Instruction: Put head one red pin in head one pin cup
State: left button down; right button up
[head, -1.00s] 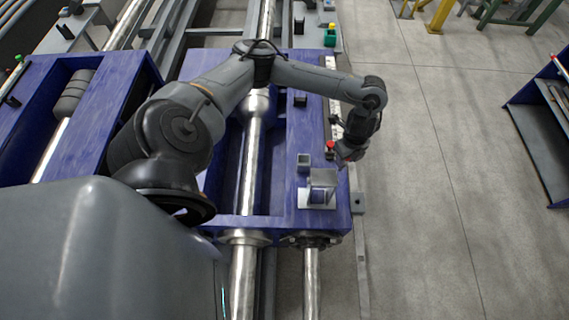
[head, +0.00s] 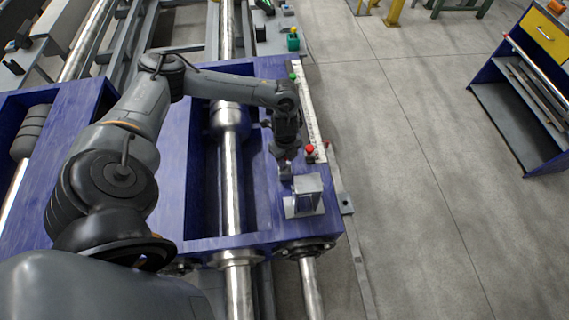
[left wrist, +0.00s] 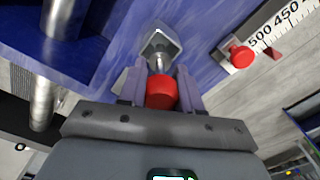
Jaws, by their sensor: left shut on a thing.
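My left gripper (head: 286,157) is over the blue machine table, and its arm comes in from the left. In the left wrist view its two fingers (left wrist: 160,92) are shut on a red pin (left wrist: 160,93) with a metal shank pointing away from the camera. The grey square pin cup (left wrist: 160,44) is just beyond the shank. In the head view the cup (head: 285,173) sits right below the gripper, partly hidden by it. The shank's end overlaps the cup's opening in the wrist view; I cannot tell how deep it is. My right gripper is out of view.
A second red-headed piece (left wrist: 241,55) stands by the white scale strip (left wrist: 285,22), close beside the cup. A metal bracket block (head: 306,192) stands just in front of the cup. Bright bars (head: 231,170) run along the table. Open floor lies to the right.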

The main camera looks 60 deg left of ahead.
aim_at(285, 164)
pick_arm(q)
jog(key=shift+f, duration=1.9)
jog(key=shift+f, duration=0.1)
jog(key=c, duration=0.8)
grip_release()
notch_tip(285, 164, up, 12)
jog(key=shift+r+p, duration=0.15)
jog(key=shift+p, duration=0.15)
jog(key=shift+s, duration=0.1)
